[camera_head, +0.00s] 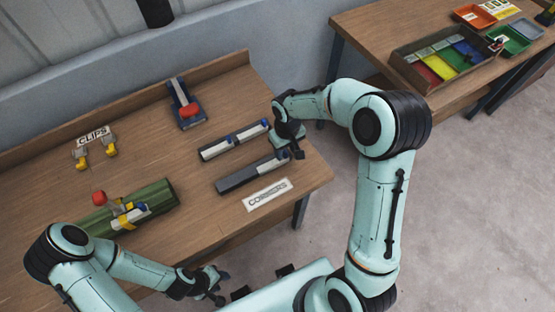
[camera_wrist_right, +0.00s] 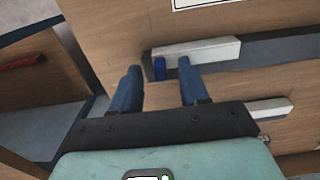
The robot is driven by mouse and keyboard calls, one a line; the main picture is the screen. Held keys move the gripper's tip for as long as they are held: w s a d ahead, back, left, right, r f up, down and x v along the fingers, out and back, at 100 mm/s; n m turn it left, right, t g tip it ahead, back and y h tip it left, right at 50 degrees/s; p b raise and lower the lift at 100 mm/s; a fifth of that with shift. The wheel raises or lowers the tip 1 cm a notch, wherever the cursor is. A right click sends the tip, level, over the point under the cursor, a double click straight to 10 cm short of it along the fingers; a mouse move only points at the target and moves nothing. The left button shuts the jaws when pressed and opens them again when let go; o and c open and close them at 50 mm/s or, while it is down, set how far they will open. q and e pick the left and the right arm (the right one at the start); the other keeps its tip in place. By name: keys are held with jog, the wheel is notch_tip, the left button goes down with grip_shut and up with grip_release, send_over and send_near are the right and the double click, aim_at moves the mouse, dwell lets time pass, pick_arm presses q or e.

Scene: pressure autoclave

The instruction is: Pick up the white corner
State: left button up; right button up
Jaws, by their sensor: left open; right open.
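The white corner (camera_head: 268,165) lies at the right end of the nearer dark grey holder (camera_head: 236,180), with a blue piece at its right end. In the right wrist view the corner (camera_wrist_right: 205,50) lies just past my fingertips, with the blue piece (camera_wrist_right: 159,68) between them in the picture. My right gripper (camera_head: 297,150) is open and empty beside that end; it also shows in the wrist view (camera_wrist_right: 159,75). I cannot tell whether a finger touches the corner. My left gripper (camera_head: 218,288) is open and empty at the table's front edge.
The farther holder (camera_head: 232,142) carries two more white corners. A CORNERS label (camera_head: 267,194) lies in front. A green cylinder (camera_head: 140,203), yellow clips (camera_head: 81,158) and a red-topped device (camera_head: 187,108) stand on the table (camera_head: 200,225). Another table (camera_head: 370,25) holds trays.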

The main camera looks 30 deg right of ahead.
jog(key=shift+f, duration=0.4)
grip_shut()
